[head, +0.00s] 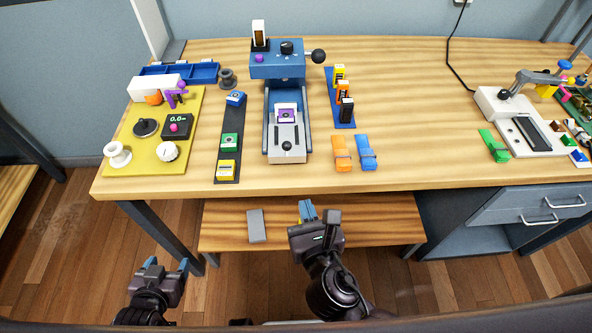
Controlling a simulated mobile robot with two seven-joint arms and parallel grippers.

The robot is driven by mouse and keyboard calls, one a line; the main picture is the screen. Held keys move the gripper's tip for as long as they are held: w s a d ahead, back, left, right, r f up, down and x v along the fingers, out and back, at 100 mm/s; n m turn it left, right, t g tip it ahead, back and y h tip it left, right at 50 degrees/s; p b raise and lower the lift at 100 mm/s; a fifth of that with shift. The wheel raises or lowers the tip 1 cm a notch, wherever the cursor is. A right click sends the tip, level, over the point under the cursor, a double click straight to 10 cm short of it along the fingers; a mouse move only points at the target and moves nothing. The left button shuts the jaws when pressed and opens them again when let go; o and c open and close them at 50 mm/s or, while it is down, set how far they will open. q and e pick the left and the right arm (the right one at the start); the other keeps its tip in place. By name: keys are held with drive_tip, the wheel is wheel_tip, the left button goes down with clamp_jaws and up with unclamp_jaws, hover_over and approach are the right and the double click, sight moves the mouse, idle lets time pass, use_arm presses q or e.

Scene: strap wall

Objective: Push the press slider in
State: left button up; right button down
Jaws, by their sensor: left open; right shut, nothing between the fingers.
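The blue press (278,66) stands at the middle of the table, with a black-knobbed lever at its right. A purple-and-white piece (286,113) sits on the slider, in front of the head. My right gripper (308,208) is shut and empty, in front of the table's front edge, below the slider in the picture and apart from it. My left gripper (167,264) is open and empty, low at the left, away from the table.
A dark strip (229,154) with several coloured blocks lies left of the press. A blue strip (332,88) with cartridges, an orange clip (342,152) and a blue clip (366,152) lie right. A lower shelf (375,229) holds a grey block (257,225).

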approach(291, 129)
drive_tip(key=shift+s+a+r, duration=0.3)
drive_tip(key=shift+s+a, duration=0.2)
drive_tip(key=shift+a, duration=0.1)
drive_tip(key=shift+s+a+r, duration=0.3)
drive_tip(key=shift+s+a, duration=0.2)
drive_tip(key=shift+a, duration=0.05)
drive_tip(key=x, duration=0.3)
drive_tip(key=d+r+x, duration=0.1)
drive_tip(key=x, duration=0.3)
drive_tip(key=d+x, duration=0.1)
drive_tip(key=x, duration=0.3)
drive_tip(key=shift+w+r+p, duration=0.15)
drive_tip(key=shift+w+p, duration=0.15)
drive_tip(key=shift+w+d+r, duration=0.1)
drive_tip(key=shift+w+r, duration=0.05)
drive_tip(key=shift+r, duration=0.05)
drive_tip(key=shift+d, duration=0.1)
